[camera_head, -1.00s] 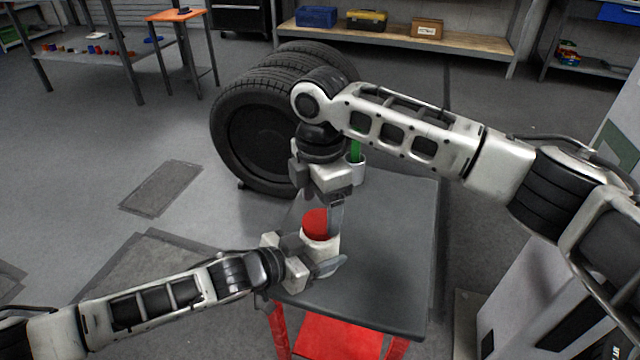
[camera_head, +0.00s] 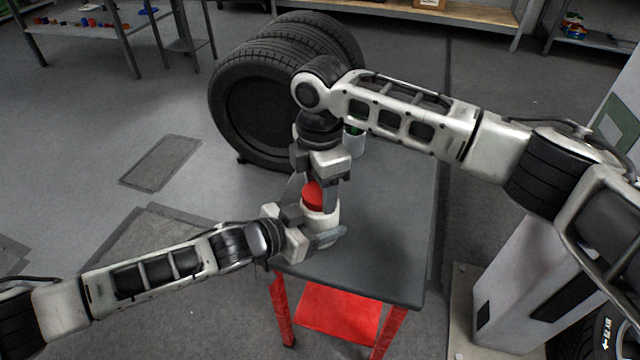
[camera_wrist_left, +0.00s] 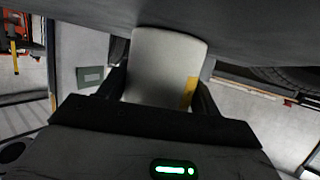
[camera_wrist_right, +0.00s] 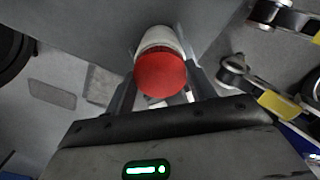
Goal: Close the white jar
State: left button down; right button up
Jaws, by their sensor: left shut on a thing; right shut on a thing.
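The white jar (camera_head: 323,226) stands upright at the table's near left edge, with the red lid (camera_head: 313,196) on top. Whether the lid is fully seated is hard to tell. My left gripper (camera_head: 318,238) is shut on the jar's body from the left; in the left wrist view the jar (camera_wrist_left: 160,62) fills the space between the fingers and bears a yellow patch. My right gripper (camera_head: 324,194) points down from above and is shut on the lid. In the right wrist view the lid (camera_wrist_right: 160,74) sits between the fingers with the jar (camera_wrist_right: 156,38) behind it.
A white cup (camera_head: 354,143) with something green stands farther back on the dark grey table (camera_head: 390,220), partly behind my right arm. Large black tyres (camera_head: 250,115) stand behind the table. The right half of the tabletop is clear.

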jog(key=m, duration=0.6)
jog(key=o, duration=1.1)
jog(key=shift+r, duration=2.25)
jog(key=shift+c, duration=0.5)
